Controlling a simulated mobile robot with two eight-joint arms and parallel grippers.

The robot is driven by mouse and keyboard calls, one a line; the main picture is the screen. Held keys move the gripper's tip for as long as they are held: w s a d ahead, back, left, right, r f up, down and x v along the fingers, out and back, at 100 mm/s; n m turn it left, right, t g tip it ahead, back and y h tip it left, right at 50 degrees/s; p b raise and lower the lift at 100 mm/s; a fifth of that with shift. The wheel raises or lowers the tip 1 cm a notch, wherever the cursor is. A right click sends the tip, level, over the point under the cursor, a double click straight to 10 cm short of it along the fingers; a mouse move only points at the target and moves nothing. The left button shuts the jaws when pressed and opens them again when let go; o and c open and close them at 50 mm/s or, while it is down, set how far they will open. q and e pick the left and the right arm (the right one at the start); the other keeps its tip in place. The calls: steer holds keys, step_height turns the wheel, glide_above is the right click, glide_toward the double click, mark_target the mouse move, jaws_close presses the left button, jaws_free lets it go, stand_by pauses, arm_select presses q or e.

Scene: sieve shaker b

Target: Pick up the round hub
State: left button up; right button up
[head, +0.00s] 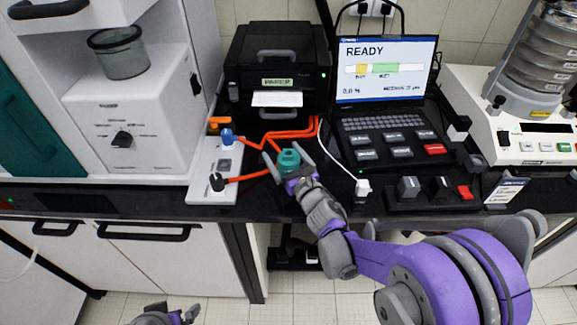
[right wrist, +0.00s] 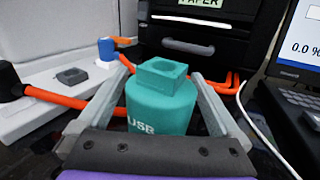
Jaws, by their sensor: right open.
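The round hub is a teal cylinder with a raised square top (head: 288,158), on the black counter near its front edge. In the right wrist view the hub (right wrist: 162,100) stands upright with "USB" lettering on its side. My right gripper (head: 284,164) is open, with one finger on each side of the hub. In the right wrist view a small gap shows beside the hub, but I cannot tell whether either finger touches it. My left gripper (head: 180,316) is at the bottom edge, low over the floor, partly cut off and away from the hub.
A white panel (head: 222,165) with blue and black plugs and orange cables lies left of the hub. A black printer (head: 277,70) stands behind. A laptop (head: 385,80) and a white cable (head: 335,155) are to the right. The counter's front edge is close.

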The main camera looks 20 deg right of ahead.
jaws_close()
stand_by(0.3)
